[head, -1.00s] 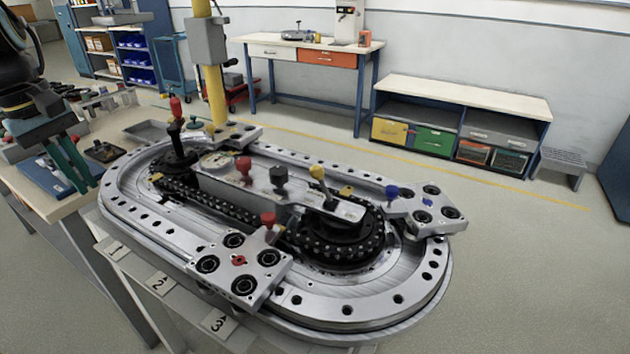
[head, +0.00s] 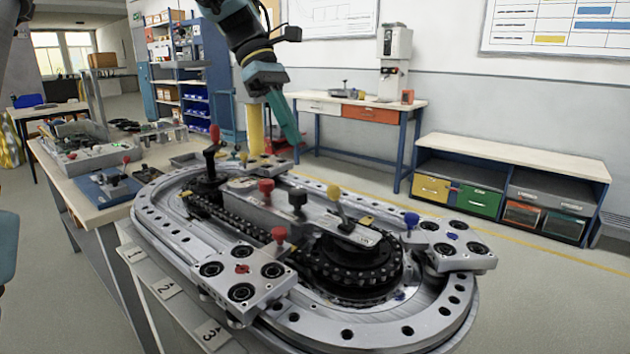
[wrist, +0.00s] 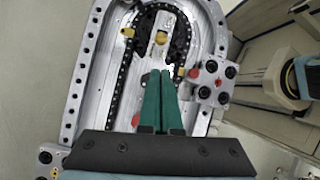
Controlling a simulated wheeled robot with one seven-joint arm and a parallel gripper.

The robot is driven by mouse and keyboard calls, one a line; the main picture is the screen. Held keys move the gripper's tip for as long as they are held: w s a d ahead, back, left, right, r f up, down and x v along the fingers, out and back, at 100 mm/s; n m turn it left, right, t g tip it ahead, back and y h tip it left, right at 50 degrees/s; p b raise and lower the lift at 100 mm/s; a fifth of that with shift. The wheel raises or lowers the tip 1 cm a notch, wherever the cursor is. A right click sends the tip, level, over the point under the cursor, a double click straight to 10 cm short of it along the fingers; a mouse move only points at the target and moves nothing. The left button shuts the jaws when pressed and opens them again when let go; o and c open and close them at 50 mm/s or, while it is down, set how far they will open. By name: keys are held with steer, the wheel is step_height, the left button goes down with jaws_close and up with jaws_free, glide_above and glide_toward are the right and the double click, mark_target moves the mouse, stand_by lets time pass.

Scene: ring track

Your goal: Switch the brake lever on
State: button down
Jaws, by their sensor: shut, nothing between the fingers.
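The ring track (head: 215,245) is a grey metal oval with a black chain inside it. Several levers and knobs stand on it; no label shows which is the brake lever. A tall red-handled lever (head: 213,135) rises from the left hub. A yellow-knobbed lever (head: 336,197) leans at the right end of the middle plate. A red knob (head: 265,186) and a black knob (head: 297,198) stand on that plate. My gripper (head: 295,138) is above the far side of the track, teal fingers shut and empty, pointing down. The wrist view shows the fingers (wrist: 160,75) over the track, touching no lever that I can see.
A carriage block with a red knob (head: 279,235) sits on the near rail, and one with a blue knob (head: 411,220) at the right. A yellow post (head: 255,130) stands behind the track. A workbench (head: 95,185) is on the left. The floor at right is clear.

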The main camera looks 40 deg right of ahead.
mark_target(337, 204)
steer(key=x, duration=1)
steer(key=shift+a, duration=0.1)
steer(key=shift+s+r+t+p, duration=0.1)
steer(key=shift+r+t+p, duration=0.2)
steer(key=shift+p, duration=0.5)
